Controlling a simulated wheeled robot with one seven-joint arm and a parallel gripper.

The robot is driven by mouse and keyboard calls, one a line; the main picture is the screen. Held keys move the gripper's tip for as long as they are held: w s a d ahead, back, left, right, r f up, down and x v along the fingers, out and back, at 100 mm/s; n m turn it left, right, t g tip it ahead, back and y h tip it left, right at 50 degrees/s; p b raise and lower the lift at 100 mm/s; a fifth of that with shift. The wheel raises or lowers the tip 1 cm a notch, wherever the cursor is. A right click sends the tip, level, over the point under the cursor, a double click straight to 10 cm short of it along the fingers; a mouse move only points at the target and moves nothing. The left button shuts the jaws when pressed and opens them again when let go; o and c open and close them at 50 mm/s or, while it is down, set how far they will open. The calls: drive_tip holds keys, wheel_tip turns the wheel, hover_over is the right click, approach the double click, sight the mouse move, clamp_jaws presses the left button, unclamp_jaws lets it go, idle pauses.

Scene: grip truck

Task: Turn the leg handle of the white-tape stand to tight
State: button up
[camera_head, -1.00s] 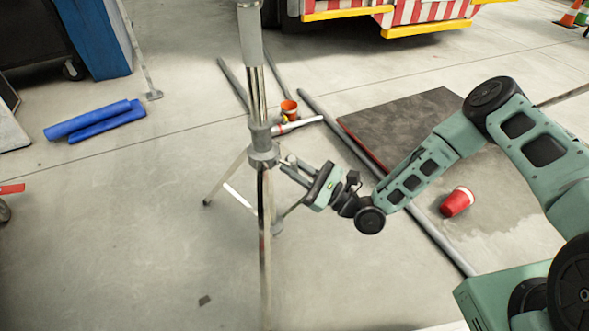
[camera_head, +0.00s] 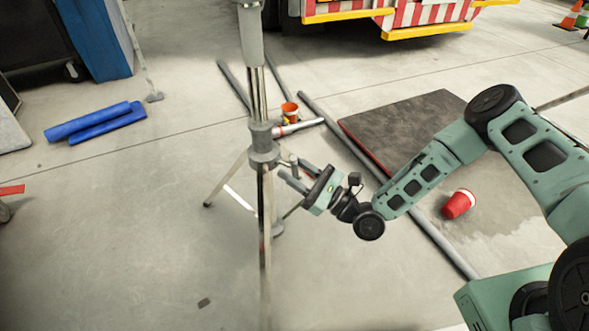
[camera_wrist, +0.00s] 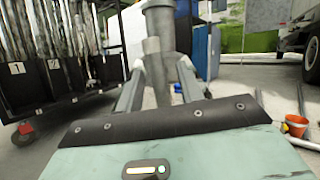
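The metal stand (camera_head: 256,95) is upright left of centre, with a grey collar (camera_head: 263,150) where its legs spread. A pale band shows on one rear leg (camera_head: 239,197); I cannot tell whether it is tape. A small grey leg handle (camera_head: 294,160) seems to stick out at the collar's right. My gripper (camera_head: 286,172) is just right of the collar, pointing at it. In the wrist view my gripper (camera_wrist: 158,92) has its fingers apart, with the grey stand column (camera_wrist: 158,45) between them beyond. I cannot tell whether the fingers touch the handle.
Long grey poles (camera_head: 345,140) lie on the floor behind the stand. An orange bucket (camera_head: 289,111) stands behind. Blue rolls (camera_head: 90,122) lie at left. The front-left floor is clear.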

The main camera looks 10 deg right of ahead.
idle(0.3)
drive_tip(key=p+v, duration=0.3)
drive_tip(key=v, duration=1.4)
drive_tip(key=shift+s, duration=0.15)
drive_tip(key=shift+d, duration=0.15)
